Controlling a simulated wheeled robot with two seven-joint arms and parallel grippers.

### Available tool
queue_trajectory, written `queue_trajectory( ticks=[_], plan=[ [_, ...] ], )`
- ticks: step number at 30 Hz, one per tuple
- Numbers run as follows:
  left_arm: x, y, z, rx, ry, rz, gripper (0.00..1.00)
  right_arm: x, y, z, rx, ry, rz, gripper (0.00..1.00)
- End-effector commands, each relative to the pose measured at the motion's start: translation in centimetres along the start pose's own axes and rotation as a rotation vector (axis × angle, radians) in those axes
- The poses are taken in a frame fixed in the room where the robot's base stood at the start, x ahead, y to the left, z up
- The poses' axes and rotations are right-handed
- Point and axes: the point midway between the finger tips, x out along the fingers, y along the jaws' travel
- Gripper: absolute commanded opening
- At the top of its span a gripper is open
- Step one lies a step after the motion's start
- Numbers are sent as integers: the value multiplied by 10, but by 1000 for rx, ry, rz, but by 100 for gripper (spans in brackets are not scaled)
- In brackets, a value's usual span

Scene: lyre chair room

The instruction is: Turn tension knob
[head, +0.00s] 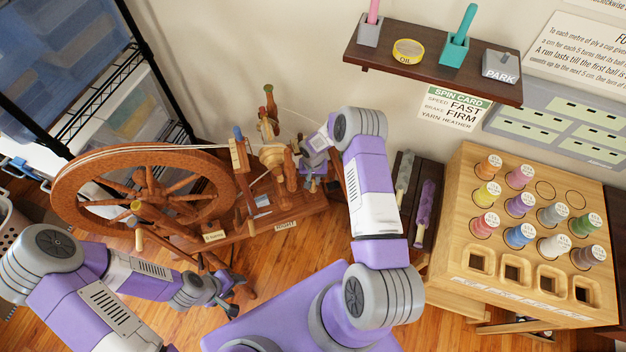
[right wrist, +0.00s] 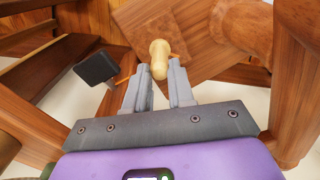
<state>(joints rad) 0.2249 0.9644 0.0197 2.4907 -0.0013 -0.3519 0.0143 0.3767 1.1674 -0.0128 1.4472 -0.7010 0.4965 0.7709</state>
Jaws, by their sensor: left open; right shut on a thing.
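The spinning wheel (head: 62,200) stands on the wood floor at the left of the head view, its big brown drive wheel on the left and its bobbin parts on the right. My right gripper (head: 312,178) is at the right end of these parts and largely hides what it holds. In the right wrist view, its fingertips (right wrist: 158,76) are shut on a pale wooden knob (right wrist: 159,52), which sticks up between them beside a wooden block. My left gripper (head: 229,297) is open and empty in front of the wheel's base, low over the floor.
A spin card (head: 455,108) on the wall reads speed fast, brake firm, yarn heather. A wooden rack (head: 460,205) of yarn spools stands at the right. A black wire shelf (head: 95,110) stands at the left.

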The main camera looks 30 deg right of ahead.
Motion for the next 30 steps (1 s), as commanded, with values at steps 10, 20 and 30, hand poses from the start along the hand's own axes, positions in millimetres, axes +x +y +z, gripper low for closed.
queue_trajectory(
  ticks=[10, 20, 30],
  plan=[
    [7, -3, 0, 0, 0, 0, 47, 0, 0, -1, 140, 3, 0, 0],
    [7, -3, 0, 0, 0, 0, 47, 0, 1, -1, 161, 3, -1, 0],
    [7, -3, 0, 0, 0, 0, 47, 0, 0, -1, 160, 2, 0, 48]
  ],
)
